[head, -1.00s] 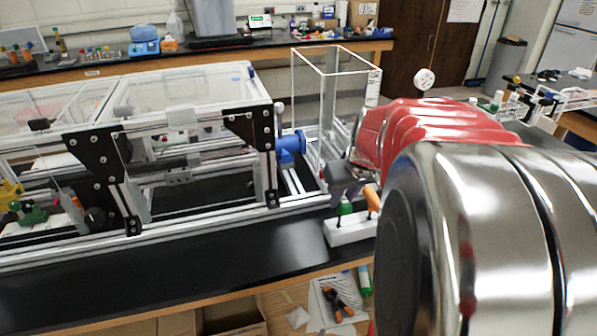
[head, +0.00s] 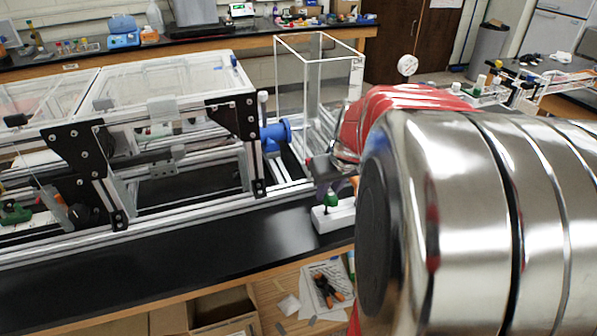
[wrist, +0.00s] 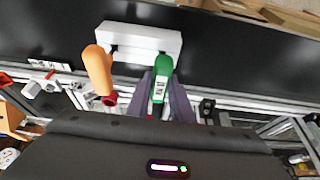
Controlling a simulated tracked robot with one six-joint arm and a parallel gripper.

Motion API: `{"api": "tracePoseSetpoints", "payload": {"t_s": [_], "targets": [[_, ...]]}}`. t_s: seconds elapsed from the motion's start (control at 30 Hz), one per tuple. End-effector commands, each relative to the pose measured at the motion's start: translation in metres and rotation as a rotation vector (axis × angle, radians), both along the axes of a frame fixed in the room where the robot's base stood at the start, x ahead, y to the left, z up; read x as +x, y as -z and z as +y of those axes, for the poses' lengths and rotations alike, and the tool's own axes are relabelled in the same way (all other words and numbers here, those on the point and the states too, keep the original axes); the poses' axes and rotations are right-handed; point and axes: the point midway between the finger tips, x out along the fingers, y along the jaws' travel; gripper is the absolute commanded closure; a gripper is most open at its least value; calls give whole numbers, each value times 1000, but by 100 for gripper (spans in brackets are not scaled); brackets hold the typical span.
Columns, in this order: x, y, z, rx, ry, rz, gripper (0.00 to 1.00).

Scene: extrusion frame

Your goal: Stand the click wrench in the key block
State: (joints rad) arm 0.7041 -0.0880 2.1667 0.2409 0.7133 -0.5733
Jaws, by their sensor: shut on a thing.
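The white key block (head: 336,217) lies on the black bench top; it also shows in the wrist view (wrist: 150,33). My gripper (wrist: 162,84) points down over it, with its purple-grey fingers on either side of a green handle (wrist: 163,66) with a white label, which I take for the click wrench. The fingers are shut on this handle. In the head view the green handle (head: 331,200) is upright at the block's left end, just below my gripper (head: 326,187). Its lower end is hidden, so I cannot tell whether it sits in the block.
A tool with an orange handle (wrist: 98,70) and a red part is beside the green one. The aluminium extrusion frame (head: 160,160) with a blue flanged part (head: 276,136) stands behind and left. Black bench top (head: 200,245) is clear at front left.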

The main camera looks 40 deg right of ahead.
Motion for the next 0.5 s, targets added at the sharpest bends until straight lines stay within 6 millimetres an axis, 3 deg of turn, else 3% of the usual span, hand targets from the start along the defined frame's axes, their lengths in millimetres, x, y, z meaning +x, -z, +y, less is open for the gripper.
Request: {"api": "tracePoseSetpoints", "payload": {"t_s": [0.13,0.17,0.5], "targets": [[0,0,0,0,0,0,100],[0,0,0,0,0,0,79],[0,0,0,0,0,0,58]]}}
